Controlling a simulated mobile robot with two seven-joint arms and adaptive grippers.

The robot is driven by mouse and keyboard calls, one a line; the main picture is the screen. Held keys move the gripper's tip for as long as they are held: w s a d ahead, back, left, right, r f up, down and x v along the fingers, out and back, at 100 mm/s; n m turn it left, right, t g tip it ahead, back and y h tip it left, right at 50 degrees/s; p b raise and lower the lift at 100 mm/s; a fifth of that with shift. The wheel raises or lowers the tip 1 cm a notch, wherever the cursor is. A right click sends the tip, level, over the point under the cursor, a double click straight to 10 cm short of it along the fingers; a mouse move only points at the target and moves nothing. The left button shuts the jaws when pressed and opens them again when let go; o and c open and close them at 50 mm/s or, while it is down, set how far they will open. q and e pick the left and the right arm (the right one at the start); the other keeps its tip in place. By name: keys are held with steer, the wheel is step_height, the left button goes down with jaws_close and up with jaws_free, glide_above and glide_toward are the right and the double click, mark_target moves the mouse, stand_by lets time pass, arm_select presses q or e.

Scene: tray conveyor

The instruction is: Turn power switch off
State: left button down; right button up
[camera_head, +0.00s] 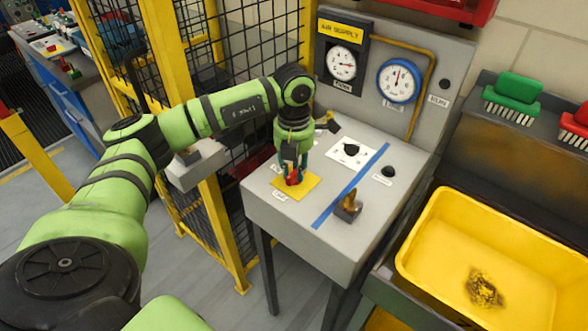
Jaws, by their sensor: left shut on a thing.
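A red rotary switch (292,179) stands on a yellow plate (306,184) on top of the grey control stand (268,206). A small white label lies in front of it, too small to read. My left gripper (292,172) points down over the yellow plate and is shut on the red switch. The fingers hide part of the switch, so I cannot tell which way it is turned. My right gripper does not show.
A black knob (351,150) on a white plate, a black button (388,172) and a brass-coloured lever (349,205) stand right of the red switch. Gauges (399,81) are behind. A yellow fence post (223,232) is close on the left. A yellow bin (448,220) is at right.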

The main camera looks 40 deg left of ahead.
mark_target(294, 170)
arm_select(q)
steer(key=shift+n, duration=0.3)
steer(key=c, duration=1)
jaws_free()
steer(key=shift+c, duration=0.2)
steer(key=shift+r, duration=0.2)
step_height(294, 170, up, 12)
steer(key=shift+f, duration=0.2)
